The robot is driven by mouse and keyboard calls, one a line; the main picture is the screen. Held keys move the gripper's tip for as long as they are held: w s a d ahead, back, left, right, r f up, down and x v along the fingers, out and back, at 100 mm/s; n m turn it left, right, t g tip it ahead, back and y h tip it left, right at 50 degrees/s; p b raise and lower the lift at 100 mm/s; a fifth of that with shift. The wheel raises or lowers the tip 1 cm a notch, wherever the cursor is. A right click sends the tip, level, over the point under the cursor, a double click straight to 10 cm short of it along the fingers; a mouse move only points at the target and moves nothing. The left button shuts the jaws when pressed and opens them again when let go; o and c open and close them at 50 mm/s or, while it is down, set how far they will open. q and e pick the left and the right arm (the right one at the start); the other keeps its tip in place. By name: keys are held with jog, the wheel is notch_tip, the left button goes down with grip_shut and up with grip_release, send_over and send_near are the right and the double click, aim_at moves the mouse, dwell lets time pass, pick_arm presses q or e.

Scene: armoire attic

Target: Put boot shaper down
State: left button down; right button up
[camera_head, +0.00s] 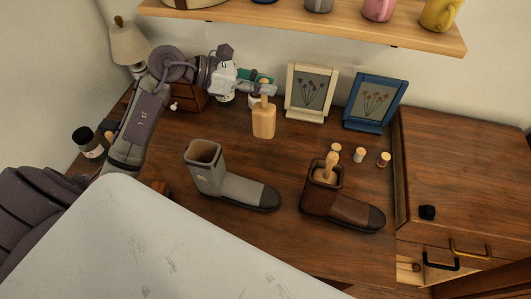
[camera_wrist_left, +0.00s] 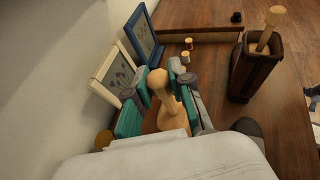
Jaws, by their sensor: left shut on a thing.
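My left gripper (camera_head: 262,85) is shut on the top of a light wooden boot shaper (camera_head: 264,121). The shaper hangs upright below the fingers, over the back of the brown desk (camera_head: 240,150); I cannot tell whether its base touches the wood. In the left wrist view the shaper (camera_wrist_left: 170,108) sits between the teal finger pads (camera_wrist_left: 160,88). A grey boot (camera_head: 210,178) stands open and empty-looking in front of it. A brown boot (camera_head: 325,200) stands to the right with another wooden shaper (camera_head: 328,168) sticking out of its top. My right gripper is not in view.
Two picture frames, white (camera_head: 310,92) and blue (camera_head: 375,102), stand at the desk's back. A shelf with mugs (camera_head: 380,9) hangs above. A wooden cabinet (camera_head: 465,170) borders the right. Bare desk lies between shaper and boots.

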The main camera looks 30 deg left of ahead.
aim_at(264, 107)
pick_arm(q)
notch_tip(264, 107, down, 6)
jog(key=shift+r+p, duration=0.1)
jog(key=shift+p, duration=0.35)
notch_tip(264, 107, down, 4)
jog(key=shift+r, duration=0.1)
jog(key=shift+f, duration=0.5)
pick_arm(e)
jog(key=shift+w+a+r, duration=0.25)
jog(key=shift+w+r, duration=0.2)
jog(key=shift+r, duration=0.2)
pick_arm(q)
jog(key=shift+f, duration=0.1)
jog(key=c, duration=1.5)
grip_release()
jog(key=shift+f, duration=0.1)
jog(key=o, duration=0.5)
jog(key=shift+c, duration=0.2)
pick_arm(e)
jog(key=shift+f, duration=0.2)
